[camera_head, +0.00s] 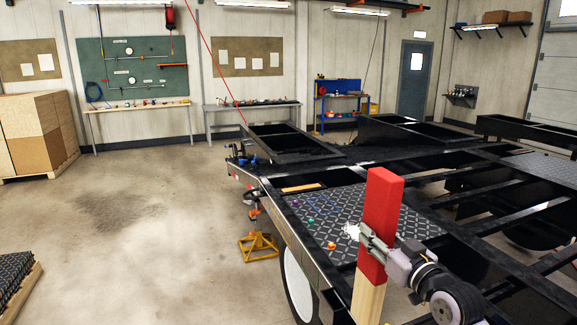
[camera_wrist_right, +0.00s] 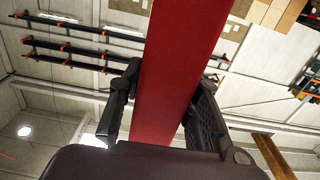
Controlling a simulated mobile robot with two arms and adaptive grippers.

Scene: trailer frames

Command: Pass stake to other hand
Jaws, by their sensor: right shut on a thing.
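The stake (camera_head: 381,212) is a long upright bar with a red upper part and a bare wood lower part. It stands in front of the trailer frame in the head view, and its lower end runs out of the picture. My right gripper (camera_head: 372,247) is shut on the red part, near where the red meets the wood. In the right wrist view the red stake (camera_wrist_right: 180,65) passes between the two fingers of my right gripper (camera_wrist_right: 160,105). My left gripper is not in view.
The black trailer frame (camera_head: 470,200) fills the right side, with a patterned deck plate (camera_head: 320,215) bearing small items. An orange jack stand (camera_head: 258,245) is under its left edge. The concrete floor (camera_head: 150,235) at left is mostly clear.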

